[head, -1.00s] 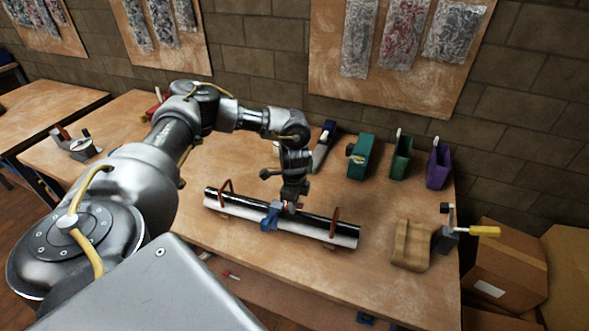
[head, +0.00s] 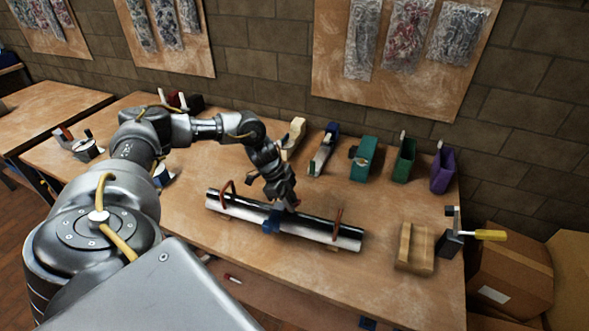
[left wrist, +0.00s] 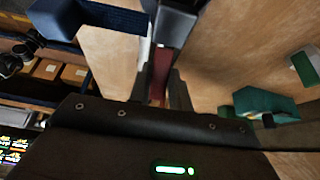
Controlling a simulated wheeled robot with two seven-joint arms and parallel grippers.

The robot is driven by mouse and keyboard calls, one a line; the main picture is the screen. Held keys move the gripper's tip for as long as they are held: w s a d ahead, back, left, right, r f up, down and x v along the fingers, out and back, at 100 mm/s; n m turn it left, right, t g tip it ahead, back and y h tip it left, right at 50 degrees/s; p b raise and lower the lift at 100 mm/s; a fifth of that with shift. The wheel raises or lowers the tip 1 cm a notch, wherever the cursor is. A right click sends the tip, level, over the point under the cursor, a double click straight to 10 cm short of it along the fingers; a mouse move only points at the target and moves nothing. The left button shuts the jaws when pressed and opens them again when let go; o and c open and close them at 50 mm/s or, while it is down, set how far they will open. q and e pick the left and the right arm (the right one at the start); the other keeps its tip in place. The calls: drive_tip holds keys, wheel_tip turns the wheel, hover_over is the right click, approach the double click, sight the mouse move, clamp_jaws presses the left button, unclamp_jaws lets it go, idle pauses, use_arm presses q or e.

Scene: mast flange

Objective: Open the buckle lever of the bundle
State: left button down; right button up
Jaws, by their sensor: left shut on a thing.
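The bundle (head: 325,234) is a black and a white tube lying side by side on the workbench, with an upright orange-brown hoop near each end. A blue buckle (head: 270,223) sits around its middle. My left gripper (head: 291,206) is tilted over the bundle, just right of the buckle. It is shut on a thin red piece that looks like the lever; this piece (left wrist: 160,75) shows between the fingers in the left wrist view. The fingertips partly hide it, so its angle is hard to tell. My right gripper is out of view.
On the workbench (head: 190,235), a row of tools and holders stands behind the bundle, including a teal block (head: 363,160) and a purple holder (head: 443,170). A wooden block (head: 414,248) and a yellow-handled clamp (head: 470,236) are at right. Bench in front is clear.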

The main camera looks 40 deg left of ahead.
use_arm(q)
drive_tip(key=h+b, duration=0.1)
drive_tip(key=a+t+h+b, duration=0.1)
drive_tip(key=h+b, duration=0.1)
drive_tip(key=shift+s+a+f, duration=0.25)
drive_tip(key=shift+s, duration=0.05)
drive_tip(key=shift+s+a+r+t+h+b, duration=0.1)
drive_tip(key=shift+a+t+h+b, duration=0.2)
drive_tip(key=shift+h+b, duration=0.35)
drive_tip(key=shift+s+a+t+h+b, duration=0.1)
drive_tip(key=shift+t+h+b, duration=0.25)
drive_tip(key=shift+h+b, duration=0.35)
drive_tip(key=shift+s+a+r+t+h+b, duration=0.1)
drive_tip(key=shift+a+t+h+b, duration=0.2)
drive_tip(key=shift+h+b, duration=0.35)
drive_tip(key=shift+d, duration=0.1)
drive_tip(key=c, duration=1.3)
unclamp_jaws()
